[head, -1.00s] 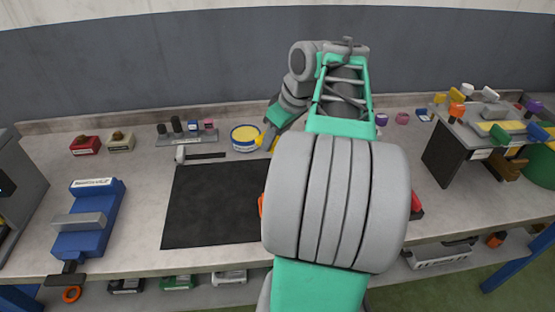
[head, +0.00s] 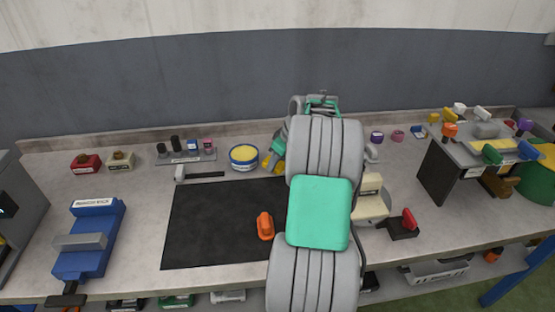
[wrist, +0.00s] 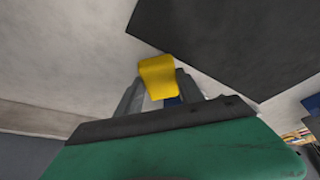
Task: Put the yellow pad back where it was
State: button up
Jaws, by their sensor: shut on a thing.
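The yellow pad (wrist: 157,77) is held between the two grey fingers of my gripper (wrist: 158,88) in the wrist view. In the head view my gripper (head: 272,160) is small and partly hidden by my arm, with yellow (head: 267,161) showing at its tips. It is just right of a round blue tin (head: 243,164) with a pale yellow top, near the back edge of the dark mat (head: 210,225). I cannot tell whether the pad touches the bench.
An orange tool (head: 265,226) lies on the mat beside my arm. A rack of small dark and coloured pieces (head: 186,157) stands left of the tin. A blue roller device (head: 88,240) is at left. A raised stand (head: 450,175) with coloured handles is at right.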

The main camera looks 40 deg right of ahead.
jog(key=shift+f, duration=0.1)
jog(key=shift+f+b, duration=0.4)
jog(key=shift+b, duration=0.1)
jog(key=o, duration=1.3)
jog(key=shift+r, duration=0.1)
